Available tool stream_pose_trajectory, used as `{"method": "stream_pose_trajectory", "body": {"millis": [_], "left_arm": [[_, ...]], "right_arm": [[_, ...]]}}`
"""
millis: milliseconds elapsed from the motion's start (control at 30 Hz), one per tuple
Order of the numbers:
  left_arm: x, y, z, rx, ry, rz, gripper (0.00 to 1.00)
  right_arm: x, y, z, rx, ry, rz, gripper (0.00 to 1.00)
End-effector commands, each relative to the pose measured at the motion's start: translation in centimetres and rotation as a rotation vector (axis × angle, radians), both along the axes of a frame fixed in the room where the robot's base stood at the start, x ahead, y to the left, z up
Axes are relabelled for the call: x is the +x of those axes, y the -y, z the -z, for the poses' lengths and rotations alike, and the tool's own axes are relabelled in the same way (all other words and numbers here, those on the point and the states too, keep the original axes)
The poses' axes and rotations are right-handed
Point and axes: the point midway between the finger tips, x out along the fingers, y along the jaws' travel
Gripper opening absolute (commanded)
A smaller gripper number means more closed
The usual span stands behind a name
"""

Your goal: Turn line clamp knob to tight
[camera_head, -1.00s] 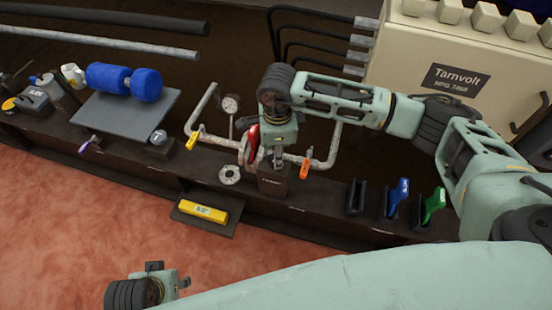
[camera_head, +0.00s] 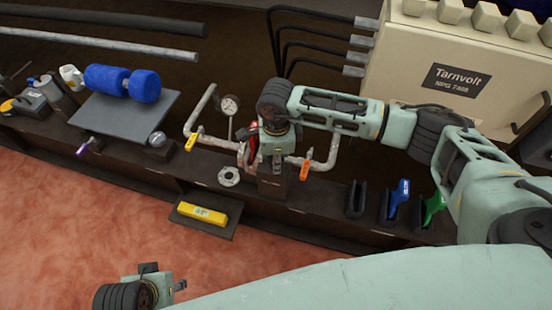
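My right gripper (camera_head: 276,160) points down at the pipe assembly in the middle of the bench, over a dark block (camera_head: 272,186). A red part (camera_head: 253,136) stands at the gripper's left side, partly covered by it. I cannot tell for sure which part is the line clamp knob or whether the fingers touch it; my wrist hides much of that spot. My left gripper (camera_head: 167,277) is at the bottom left, in front of the bench and away from everything, with its fingers apart and empty.
A yellow handle (camera_head: 192,144) and an orange handle (camera_head: 304,170) sit on the pipes (camera_head: 325,158), with a round gauge (camera_head: 230,104) behind. Blue (camera_head: 399,195) and green (camera_head: 433,206) handled tools stand to the right. A yellow bar (camera_head: 202,213) lies on the front ledge.

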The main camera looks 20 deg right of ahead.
Motion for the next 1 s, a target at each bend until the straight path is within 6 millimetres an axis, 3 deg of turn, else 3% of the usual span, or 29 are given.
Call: {"method": "stream_pose_trajectory", "body": {"millis": [200,300,500,833,867,1000], "left_arm": [[-0.1,0.0,0.2,0.001,-0.004,0.000,0.45],[-0.2,0.0,-1.9,-0.001,0.015,0.001,0.45],[-0.9,-0.2,-4.3,-0.002,0.024,-0.001,0.45],[-1.0,-0.2,-4.7,-0.001,0.024,-0.002,0.45],[-1.0,-0.2,-4.7,-0.001,0.024,-0.002,0.45],[-1.0,-0.2,-4.7,-0.001,0.024,-0.002,0.45]], "right_arm": [[-0.3,-0.1,0.2,0.001,-0.009,-0.018,0.05],[-0.3,0.0,0.3,0.000,-0.009,-0.061,0.05],[-0.4,0.0,0.3,0.001,-0.011,-0.139,0.05],[-0.6,0.0,0.3,0.000,-0.015,-0.153,0.05],[-0.6,0.0,0.3,0.000,-0.015,-0.153,0.32],[-0.5,0.0,0.3,0.000,-0.014,-0.152,0.44]]}}
